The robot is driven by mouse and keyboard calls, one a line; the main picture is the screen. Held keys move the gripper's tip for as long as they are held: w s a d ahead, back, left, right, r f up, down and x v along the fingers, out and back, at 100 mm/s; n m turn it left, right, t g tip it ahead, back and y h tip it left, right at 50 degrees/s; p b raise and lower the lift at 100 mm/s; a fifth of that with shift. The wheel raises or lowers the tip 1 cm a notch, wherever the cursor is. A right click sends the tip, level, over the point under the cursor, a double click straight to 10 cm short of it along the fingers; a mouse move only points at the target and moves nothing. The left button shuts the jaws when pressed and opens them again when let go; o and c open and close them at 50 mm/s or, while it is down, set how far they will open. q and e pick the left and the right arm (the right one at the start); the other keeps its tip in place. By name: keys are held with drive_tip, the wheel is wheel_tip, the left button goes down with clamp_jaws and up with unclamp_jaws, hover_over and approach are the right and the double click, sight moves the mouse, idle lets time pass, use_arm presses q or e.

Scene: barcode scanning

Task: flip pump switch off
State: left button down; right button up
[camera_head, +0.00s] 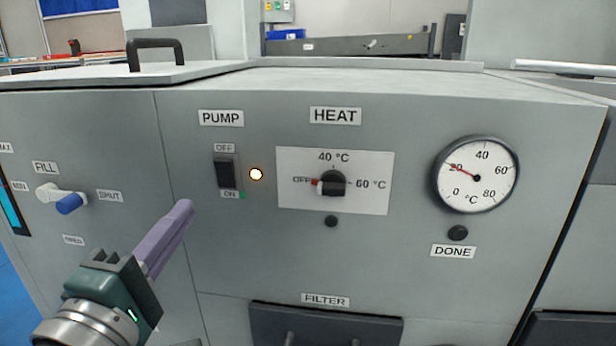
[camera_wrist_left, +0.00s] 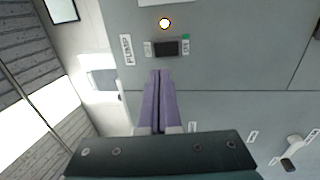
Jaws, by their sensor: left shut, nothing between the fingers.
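The pump switch (camera_head: 227,173) is a black rocker on the grey machine front, under the PUMP label (camera_head: 221,118), with OFF marked above and ON below. A round light (camera_head: 256,174) glows to its right. In the left wrist view the pump switch (camera_wrist_left: 165,48) lies just beyond my fingertips, turned sideways, with the lit lamp (camera_wrist_left: 165,23) above it. My left gripper (camera_head: 184,208) has its purple fingers shut and empty, below and left of the switch in the head view. It also shows in the wrist view (camera_wrist_left: 160,74). Contact with the switch is not visible. My right gripper is not in view.
To the right are the HEAT knob (camera_head: 332,184), pointing at OFF, and a temperature gauge (camera_head: 476,174) reading about 20 °C. A blue-tipped FILL valve handle (camera_head: 66,203) sticks out at the left. A black handle (camera_head: 157,52) stands on the lid. The FILTER drawer (camera_head: 325,325) is below.

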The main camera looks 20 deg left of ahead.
sight(219, 168)
use_arm(q)
drive_tip(key=b+x, duration=0.1)
drive_tip(key=x, duration=0.7)
drive_tip(key=shift+w+a+b, duration=0.1)
drive_tip(key=shift+w+b, duration=0.25)
drive_tip(key=shift+w, duration=0.05)
